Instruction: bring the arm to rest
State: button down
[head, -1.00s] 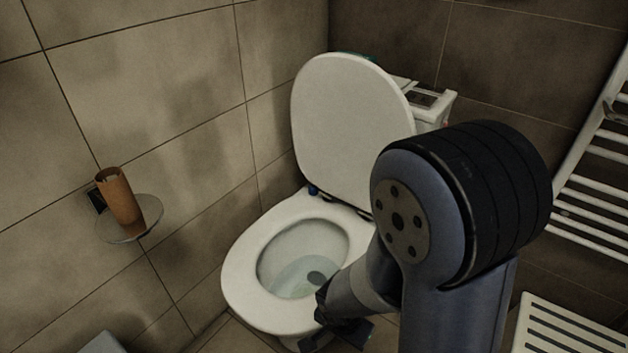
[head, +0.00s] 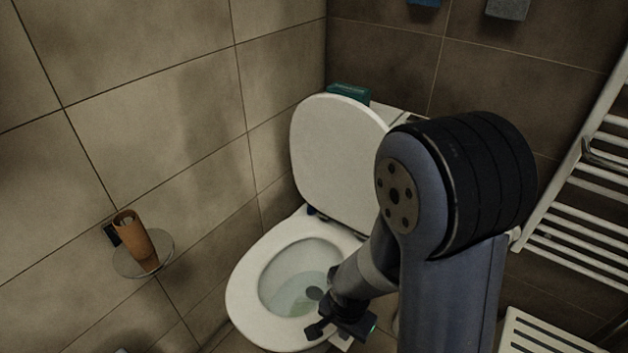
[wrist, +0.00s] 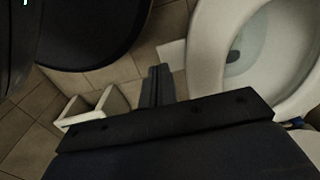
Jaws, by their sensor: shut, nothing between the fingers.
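My gripper (head: 318,330) is low at the front right of the toilet, near the rim of its seat in the head view. In the wrist view its fingers (wrist: 157,80) are together with nothing between them. My arm is bent, with its large dark joint high in the head view. The toilet (head: 245,300) has its lid (head: 340,150) raised and its bowl uncovered; the bowl also shows at the upper right of the wrist view (wrist: 210,50). I cannot tell whether the gripper touches the seat.
A brown cup (head: 134,238) stands on a round glass shelf (head: 125,262) on the left wall. A white towel rail (head: 570,215) is on the right, above a slatted white stool (head: 540,335). A teal box (head: 348,92) is behind the lid. A white frame (wrist: 75,115) stands on the floor.

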jog(key=w+d+r+p, duration=0.2)
jog(key=w+r+p, duration=0.1)
jog(key=r+p, duration=0.4)
jog(key=shift+w+d+r, duration=0.2)
jog(key=shift+d+r, duration=0.05)
jog(key=shift+r, duration=0.65)
